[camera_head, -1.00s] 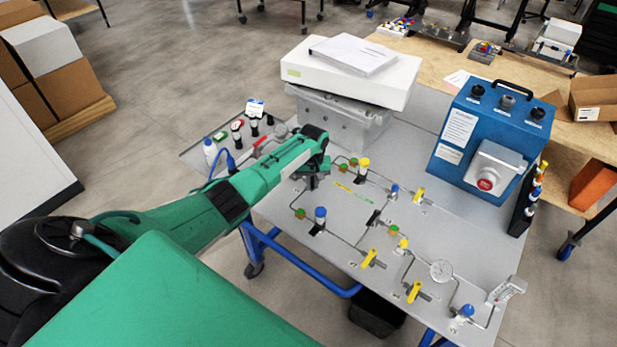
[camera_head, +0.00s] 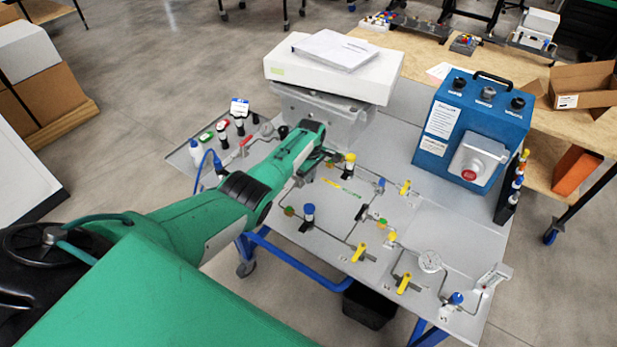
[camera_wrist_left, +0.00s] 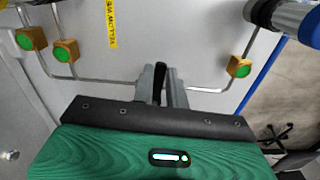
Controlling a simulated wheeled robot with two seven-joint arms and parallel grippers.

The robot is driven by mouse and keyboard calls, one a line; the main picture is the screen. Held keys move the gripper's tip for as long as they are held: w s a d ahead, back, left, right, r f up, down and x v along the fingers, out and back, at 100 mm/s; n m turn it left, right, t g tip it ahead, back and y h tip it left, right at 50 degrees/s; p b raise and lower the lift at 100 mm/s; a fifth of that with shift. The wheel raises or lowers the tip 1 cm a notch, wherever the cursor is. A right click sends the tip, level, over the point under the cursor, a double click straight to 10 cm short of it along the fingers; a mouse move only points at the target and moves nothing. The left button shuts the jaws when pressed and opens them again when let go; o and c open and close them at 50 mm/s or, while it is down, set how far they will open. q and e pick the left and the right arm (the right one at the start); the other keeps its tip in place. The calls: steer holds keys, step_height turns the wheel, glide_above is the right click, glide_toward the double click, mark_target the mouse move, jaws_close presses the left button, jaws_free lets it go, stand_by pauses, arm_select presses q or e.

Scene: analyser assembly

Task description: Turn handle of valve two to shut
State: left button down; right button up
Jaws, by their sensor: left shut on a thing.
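My left gripper (camera_head: 303,174) is over the back left part of the grey panel (camera_head: 330,228), partly hidden behind its own wrist in the head view. In the left wrist view its two grey fingers (camera_wrist_left: 161,84) are shut on a dark valve handle (camera_wrist_left: 159,80), which sits in a thin pipe line. Most of the handle is hidden between the fingers. The valve's number cannot be read. My right gripper is not in view.
Other valves have yellow handles (camera_head: 360,252) and a black handle (camera_head: 362,212). A blue-capped part (camera_head: 308,214) stands close to my wrist. A gauge (camera_head: 430,262) is at the right. A white box (camera_head: 335,70) and a blue unit (camera_head: 472,130) stand behind.

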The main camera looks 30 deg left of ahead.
arm_select(q)
steer(key=shift+w+n, duration=0.2)
steer(key=shift+n, duration=0.2)
steer(key=c, duration=1.4)
jaws_free()
steer(key=shift+r, duration=0.1)
steer(key=shift+r, duration=0.65)
step_height(320, 180, up, 12)
steer(key=b, duration=0.1)
steer(key=shift+r+b, duration=0.2)
steer(key=shift+b, duration=0.1)
steer(key=shift+a, duration=0.1)
